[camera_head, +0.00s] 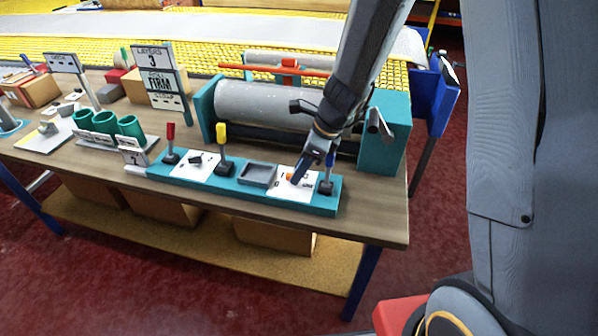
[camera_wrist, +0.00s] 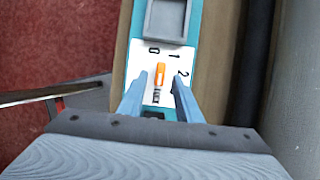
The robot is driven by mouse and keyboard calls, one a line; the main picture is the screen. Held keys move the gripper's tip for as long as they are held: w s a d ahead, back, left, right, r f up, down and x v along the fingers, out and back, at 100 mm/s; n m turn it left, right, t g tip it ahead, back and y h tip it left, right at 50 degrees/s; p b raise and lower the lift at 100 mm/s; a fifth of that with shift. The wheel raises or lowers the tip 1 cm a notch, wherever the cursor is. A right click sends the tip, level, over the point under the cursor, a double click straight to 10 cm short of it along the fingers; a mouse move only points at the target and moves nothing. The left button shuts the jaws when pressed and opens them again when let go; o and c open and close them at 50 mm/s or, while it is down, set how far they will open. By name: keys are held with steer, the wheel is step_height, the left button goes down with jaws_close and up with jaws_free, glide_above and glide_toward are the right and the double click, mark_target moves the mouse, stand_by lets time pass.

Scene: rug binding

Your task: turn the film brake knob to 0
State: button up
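The film brake knob is a small orange bar (camera_wrist: 159,76) on a white dial plate (camera_wrist: 149,93) marked 0, 1 and 2. In the wrist view its upper end points up, roughly between the 0 and 1 marks. I cannot tell which end is its pointer. My gripper (camera_wrist: 160,79) is open, with one blue-grey finger on each side of the knob and visible gaps between. I cannot tell how far above the plate the fingertips are. In the head view my gripper (camera_head: 305,169) is over the plate (camera_head: 291,192) and partly hides the orange knob (camera_head: 289,177).
The teal control strip (camera_head: 240,195) also carries a red lever (camera_head: 171,133), a yellow lever (camera_head: 221,134), another dial (camera_head: 196,160), a grey tray (camera_head: 258,174) and a blue lever (camera_head: 329,162) close beside my gripper. A grey roller (camera_head: 255,104) stands behind. A sign (camera_head: 160,78) reads LAYERS 3, FIRM.

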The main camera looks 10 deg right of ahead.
steer(key=shift+a+f, duration=0.2)
steer(key=shift+f, duration=0.35)
jaws_close()
